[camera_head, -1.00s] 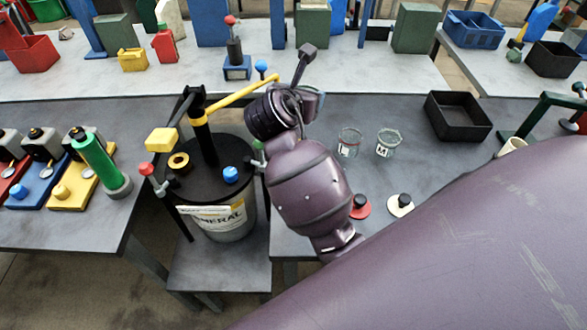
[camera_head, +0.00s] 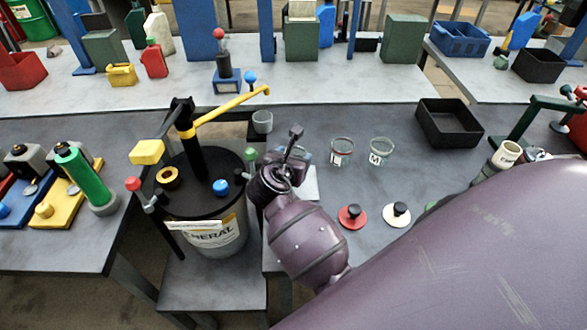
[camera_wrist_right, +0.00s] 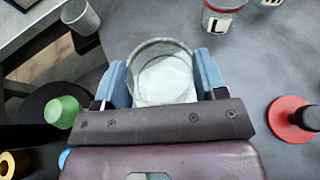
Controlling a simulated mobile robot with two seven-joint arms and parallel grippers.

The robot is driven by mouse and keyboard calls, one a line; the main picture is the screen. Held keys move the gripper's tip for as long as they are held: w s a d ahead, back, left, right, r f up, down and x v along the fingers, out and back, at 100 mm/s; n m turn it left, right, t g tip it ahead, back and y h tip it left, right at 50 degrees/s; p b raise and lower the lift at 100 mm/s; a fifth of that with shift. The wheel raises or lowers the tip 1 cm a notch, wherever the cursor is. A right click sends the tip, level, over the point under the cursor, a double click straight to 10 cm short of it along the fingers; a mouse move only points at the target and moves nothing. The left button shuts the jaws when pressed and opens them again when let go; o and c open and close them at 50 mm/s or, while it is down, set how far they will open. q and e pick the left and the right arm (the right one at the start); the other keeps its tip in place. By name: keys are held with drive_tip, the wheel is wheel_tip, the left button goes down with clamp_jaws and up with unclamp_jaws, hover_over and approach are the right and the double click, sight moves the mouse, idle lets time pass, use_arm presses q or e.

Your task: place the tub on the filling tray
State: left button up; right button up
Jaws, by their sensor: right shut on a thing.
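My right gripper (camera_head: 292,157) is over the table's left part, just right of the black-lidded drum. In the right wrist view its two blue fingers are shut on the sides of a clear round tub (camera_wrist_right: 162,82). The tub's rim faces the camera and its inside looks pale. In the head view the gripper mostly hides the tub. A pale flat piece (camera_head: 309,184) shows partly behind the wrist. I cannot tell whether it is the filling tray, or whether the tub touches anything below. My left gripper is not in view.
The drum (camera_head: 222,238) carries a yellow-handled pump (camera_head: 187,135). A small grey cup (camera_head: 262,123) stands at the table's edge. Two labelled jars (camera_head: 341,152) (camera_head: 380,151), red (camera_head: 352,217) and white (camera_head: 396,214) knobbed discs and a black bin (camera_head: 449,123) are to the right.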

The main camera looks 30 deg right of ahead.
wheel_tip(320, 180, down, 4)
drive_tip(key=shift+r+b, duration=0.1)
drive_tip(key=shift+b, duration=0.25)
drive_tip(key=o, duration=0.9)
drive_tip(key=shift+o, duration=0.2)
